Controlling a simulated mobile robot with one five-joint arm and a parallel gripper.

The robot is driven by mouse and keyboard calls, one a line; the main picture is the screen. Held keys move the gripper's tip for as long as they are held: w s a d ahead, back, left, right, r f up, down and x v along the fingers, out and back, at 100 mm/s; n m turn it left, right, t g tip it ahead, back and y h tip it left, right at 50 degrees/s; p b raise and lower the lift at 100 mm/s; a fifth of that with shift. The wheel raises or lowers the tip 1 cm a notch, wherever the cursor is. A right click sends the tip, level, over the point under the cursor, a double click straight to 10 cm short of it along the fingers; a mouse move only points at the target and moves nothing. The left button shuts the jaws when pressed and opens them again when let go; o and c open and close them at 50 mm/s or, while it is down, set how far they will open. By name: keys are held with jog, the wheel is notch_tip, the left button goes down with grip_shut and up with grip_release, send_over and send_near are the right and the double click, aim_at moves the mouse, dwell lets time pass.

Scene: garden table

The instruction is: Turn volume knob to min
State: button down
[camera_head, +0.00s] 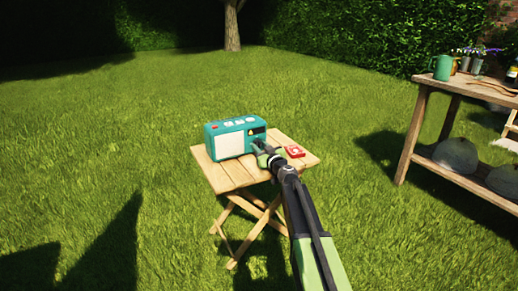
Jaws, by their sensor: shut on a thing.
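A teal radio (232,137) with a pale front panel and several buttons on top stands on a small folding wooden table (222,178). My gripper (261,148) reaches from the lower right to the right part of the radio's front. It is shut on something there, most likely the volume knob. The knob itself is hidden behind my gripper, so its setting cannot be read. A small yellow mark shows on the dark panel above my gripper.
Open grass surrounds the small table.

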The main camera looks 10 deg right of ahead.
jog(key=shift+n, duration=0.6)
jog(key=c, duration=1)
grip_release()
jog(key=shift+c, duration=0.2)
jog(key=v, duration=1.7)
jog(key=shift+s, duration=0.2)
jog(key=shift+f, duration=0.1)
